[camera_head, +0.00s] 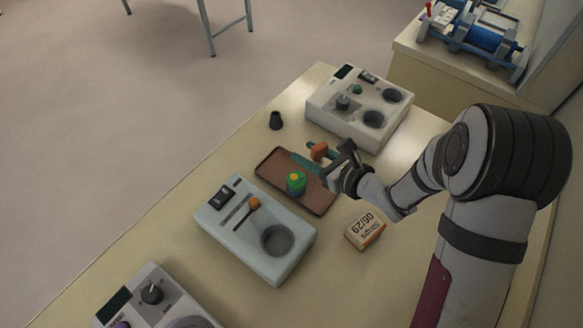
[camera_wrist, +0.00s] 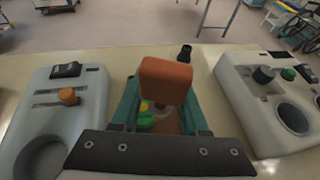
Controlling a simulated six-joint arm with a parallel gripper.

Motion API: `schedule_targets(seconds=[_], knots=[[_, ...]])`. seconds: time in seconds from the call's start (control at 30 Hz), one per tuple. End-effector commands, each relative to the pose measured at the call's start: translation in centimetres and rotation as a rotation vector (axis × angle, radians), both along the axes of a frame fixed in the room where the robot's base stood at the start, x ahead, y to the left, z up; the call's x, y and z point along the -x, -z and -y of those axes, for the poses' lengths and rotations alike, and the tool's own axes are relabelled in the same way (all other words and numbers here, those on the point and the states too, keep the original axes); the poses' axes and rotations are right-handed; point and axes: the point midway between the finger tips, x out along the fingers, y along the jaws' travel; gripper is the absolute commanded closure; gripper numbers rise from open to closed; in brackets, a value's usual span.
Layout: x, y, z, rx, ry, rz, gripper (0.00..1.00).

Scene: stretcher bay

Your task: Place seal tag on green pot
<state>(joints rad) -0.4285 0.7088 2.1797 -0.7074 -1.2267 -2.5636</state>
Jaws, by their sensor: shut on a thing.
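The seal tag, as I take it, is an orange-brown block (camera_head: 318,151) held between the teal fingers of my gripper (camera_head: 311,157). In the wrist view the block (camera_wrist: 165,82) fills the space between the fingertips and hides part of what lies beyond. The green pot (camera_head: 296,187) has a yellow top and stands upright on a brown tray (camera_head: 272,168). My gripper is above the tray's far right part, beside the pot in the head view. The pot also shows partly in the wrist view (camera_wrist: 145,122), low and left of the block.
A pale device (camera_head: 225,232) with an orange knob stands left of the tray, and a white device (camera_head: 340,120) stands beyond it. A small labelled box (camera_head: 365,229) lies to the right. A black cup-like piece (camera_head: 276,120) stands near the table's far edge.

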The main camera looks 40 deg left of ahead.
Motion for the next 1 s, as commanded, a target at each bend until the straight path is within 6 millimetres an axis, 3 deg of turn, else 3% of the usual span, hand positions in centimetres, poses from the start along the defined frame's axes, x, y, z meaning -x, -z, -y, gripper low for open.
schedule_targets(seconds=[0.1,0.23,0.43,0.8,0.83,1.0], knots=[[1.1,1.9,-2.9,0.001,-0.003,-0.003,1.0],[1.6,3.0,-4.4,0.001,0.0,-0.001,1.0],[1.6,6.6,-4.5,0.001,0.004,-0.001,1.0],[1.5,7.2,-4.5,0.0,0.004,0.001,1.0],[1.5,7.3,-4.5,0.0,0.004,0.001,0.54],[1.5,7.2,-4.5,0.0,0.004,0.001,0.26]])
